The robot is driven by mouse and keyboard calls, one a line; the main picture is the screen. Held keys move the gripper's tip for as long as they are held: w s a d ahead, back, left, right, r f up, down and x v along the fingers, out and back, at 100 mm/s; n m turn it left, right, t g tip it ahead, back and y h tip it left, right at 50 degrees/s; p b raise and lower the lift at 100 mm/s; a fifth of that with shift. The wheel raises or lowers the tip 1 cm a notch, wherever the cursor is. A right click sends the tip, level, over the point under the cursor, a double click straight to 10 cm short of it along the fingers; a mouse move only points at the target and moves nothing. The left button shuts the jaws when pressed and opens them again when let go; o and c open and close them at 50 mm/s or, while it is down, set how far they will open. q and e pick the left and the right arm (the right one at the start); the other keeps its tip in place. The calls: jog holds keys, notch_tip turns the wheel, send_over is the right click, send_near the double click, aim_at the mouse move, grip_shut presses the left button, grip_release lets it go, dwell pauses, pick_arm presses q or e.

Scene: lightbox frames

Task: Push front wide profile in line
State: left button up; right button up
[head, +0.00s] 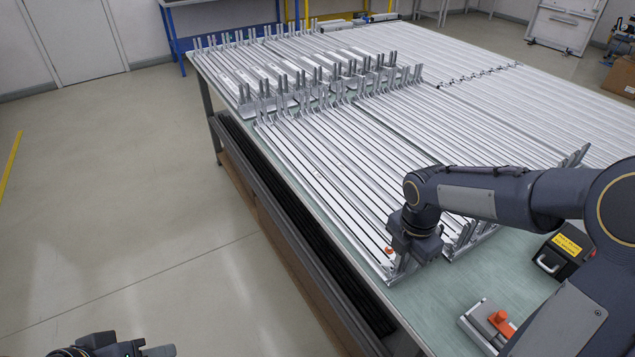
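Long silver wide profiles (325,180) lie side by side on a green-topped table (440,295), with upright brackets at their far ends. The front profile lies along the table's left edge, and its near end is by my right gripper (398,268). My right gripper points down at the near ends of the profiles, close to or touching the front one; its fingers are mostly hidden behind its own body, so I cannot tell whether they are open. My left gripper (140,348) shows only partly at the bottom left edge, away from the table, and its fingers are unclear.
A clamp-like fixture with an orange knob (500,320) and a black box with a yellow label (565,248) stand on the table's near right. More profiles (540,110) cover the right side. The floor (130,220) left of the table is clear.

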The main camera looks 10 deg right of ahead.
grip_shut()
jog(key=shift+s+d, duration=0.3)
jog(key=shift+s, duration=0.4)
jog(key=shift+s+d, duration=0.25)
jog(key=shift+s, duration=0.45)
dwell(0.5)
